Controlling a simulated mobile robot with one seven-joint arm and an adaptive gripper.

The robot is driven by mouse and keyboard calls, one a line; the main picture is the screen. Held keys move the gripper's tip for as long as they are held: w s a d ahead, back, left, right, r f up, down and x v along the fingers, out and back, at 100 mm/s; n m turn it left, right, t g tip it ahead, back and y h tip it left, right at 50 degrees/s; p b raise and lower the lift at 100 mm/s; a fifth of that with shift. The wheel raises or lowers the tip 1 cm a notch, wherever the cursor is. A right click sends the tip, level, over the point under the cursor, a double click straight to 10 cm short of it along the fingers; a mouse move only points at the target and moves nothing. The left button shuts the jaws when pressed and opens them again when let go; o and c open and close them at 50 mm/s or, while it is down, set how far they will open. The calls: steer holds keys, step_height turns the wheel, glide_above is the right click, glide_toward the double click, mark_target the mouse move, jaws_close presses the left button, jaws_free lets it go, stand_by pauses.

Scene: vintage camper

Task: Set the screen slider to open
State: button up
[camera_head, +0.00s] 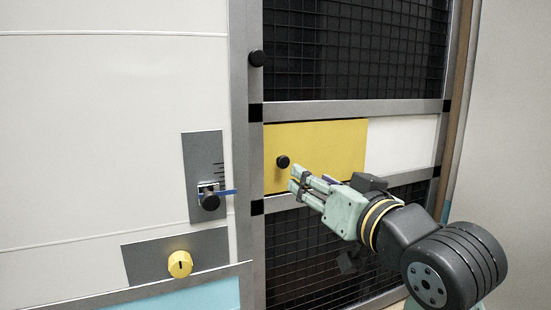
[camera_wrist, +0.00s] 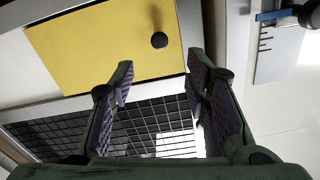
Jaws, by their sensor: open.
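The screen slider is a yellow panel (camera_head: 325,140) with a round black knob (camera_head: 282,162) near its left end. It sits at the left of the band between the door's mesh screens, with a pale section (camera_head: 403,144) to its right. My gripper (camera_head: 297,179) is open and empty just right of and below the knob in the head view. In the wrist view the yellow panel (camera_wrist: 105,45) and its knob (camera_wrist: 159,40) show beyond the spread fingertips (camera_wrist: 162,72). The knob lies roughly in line with the gap, and I see no contact.
Black mesh screens lie above (camera_head: 350,45) and below (camera_head: 290,255) the slider, within a grey metal frame (camera_head: 246,130). Left of the frame are a latch plate with a black knob (camera_head: 210,202) and a yellow lock knob (camera_head: 180,263).

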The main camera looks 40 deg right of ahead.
mark_target(285, 162)
steer(key=p+x, duration=0.2)
steer(key=x, duration=0.9)
steer(key=shift+d+r, duration=0.1)
steer(key=shift+d, duration=0.05)
steer(key=shift+c, duration=0.3)
jaws_close()
